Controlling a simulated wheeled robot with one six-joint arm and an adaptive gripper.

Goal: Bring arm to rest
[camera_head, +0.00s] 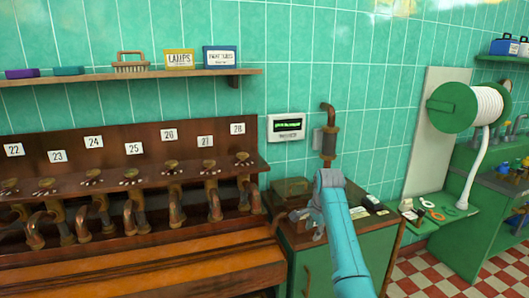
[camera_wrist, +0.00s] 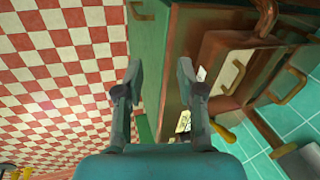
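My arm reaches up from the lower right of the head view, and my gripper (camera_head: 312,218) is near the top of a green cabinet (camera_head: 345,247). In the wrist view my gripper (camera_wrist: 159,75) has its two fingers spread well apart. Nothing shows between the fingertips except the background of cabinet edge and floor. In the head view the fingers are small and partly hidden by my own arm.
A brown pipe fitting (camera_head: 329,140) and a small display (camera_head: 287,127) are on the tiled wall. A green hose reel (camera_head: 453,107) is at the right. Checkered floor (camera_wrist: 60,80) is clear.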

